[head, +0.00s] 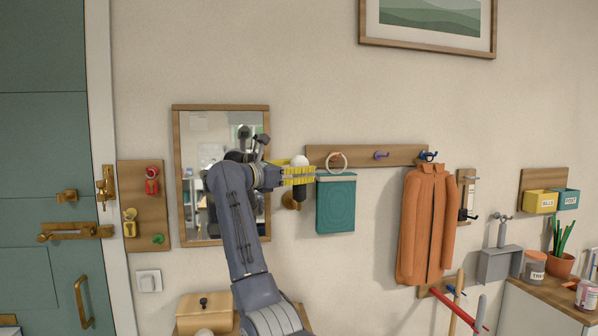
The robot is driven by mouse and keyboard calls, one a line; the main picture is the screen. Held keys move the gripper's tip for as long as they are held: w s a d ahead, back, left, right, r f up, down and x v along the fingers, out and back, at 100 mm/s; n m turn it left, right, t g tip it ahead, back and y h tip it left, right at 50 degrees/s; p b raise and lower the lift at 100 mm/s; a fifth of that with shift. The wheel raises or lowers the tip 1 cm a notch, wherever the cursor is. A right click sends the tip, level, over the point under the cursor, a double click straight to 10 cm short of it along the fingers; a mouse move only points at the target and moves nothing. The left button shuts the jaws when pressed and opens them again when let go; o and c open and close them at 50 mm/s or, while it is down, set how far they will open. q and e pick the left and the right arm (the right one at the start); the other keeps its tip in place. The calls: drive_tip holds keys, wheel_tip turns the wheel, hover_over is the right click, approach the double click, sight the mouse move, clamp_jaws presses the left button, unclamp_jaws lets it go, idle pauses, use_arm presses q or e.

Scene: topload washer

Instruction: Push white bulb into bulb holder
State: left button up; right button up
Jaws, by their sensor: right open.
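A white bulb (299,161) shows at the wall, just right of the mirror, upright with its round top above the yellow fingers. The dark bulb holder (299,193) is directly below it, on a round brass wall mount (289,201). My right gripper (298,174) reaches in from the left, its yellow fingers level around the lower part of the bulb, jaws open. The fingers hide where bulb and holder meet, so I cannot tell how deep the bulb sits. My left gripper is not in view.
A framed mirror (187,172) is behind my right arm. A teal bag (336,203) hangs close right of the holder, under a peg rail (352,155). An orange coat (423,225) hangs further right. A wooden box (203,307) and a round white object (204,332) are below.

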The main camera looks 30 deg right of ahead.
drive_tip(key=shift+a, duration=0.1)
drive_tip(key=s+a, duration=0.2)
drive_tip(key=a, duration=0.9)
drive_tip(key=shift+a, duration=0.35)
